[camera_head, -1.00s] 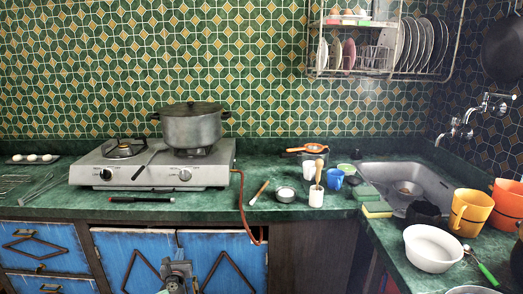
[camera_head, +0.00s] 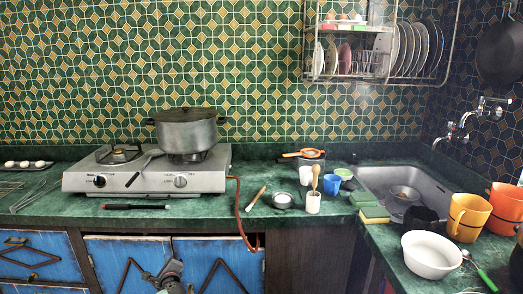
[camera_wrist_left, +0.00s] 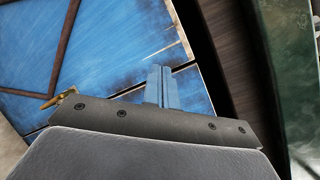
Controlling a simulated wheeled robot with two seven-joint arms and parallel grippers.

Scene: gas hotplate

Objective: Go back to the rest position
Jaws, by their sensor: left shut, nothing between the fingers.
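My left gripper (camera_head: 170,276) is low at the bottom edge of the head view, in front of the blue cabinet doors (camera_head: 205,255). In the left wrist view its blue-grey fingers (camera_wrist_left: 161,86) are together with nothing between them, and a blue door (camera_wrist_left: 110,50) fills the background. It is apart from everything on the counter. My right gripper is not in view.
The green counter (camera_head: 270,228) holds a gas hotplate (camera_head: 130,182) with a lidded pot (camera_head: 186,131) on its right burner. A red hose (camera_head: 239,210) hangs over the counter's front edge. Cups, a white bowl (camera_head: 431,255) and a sink (camera_head: 385,180) are at the right.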

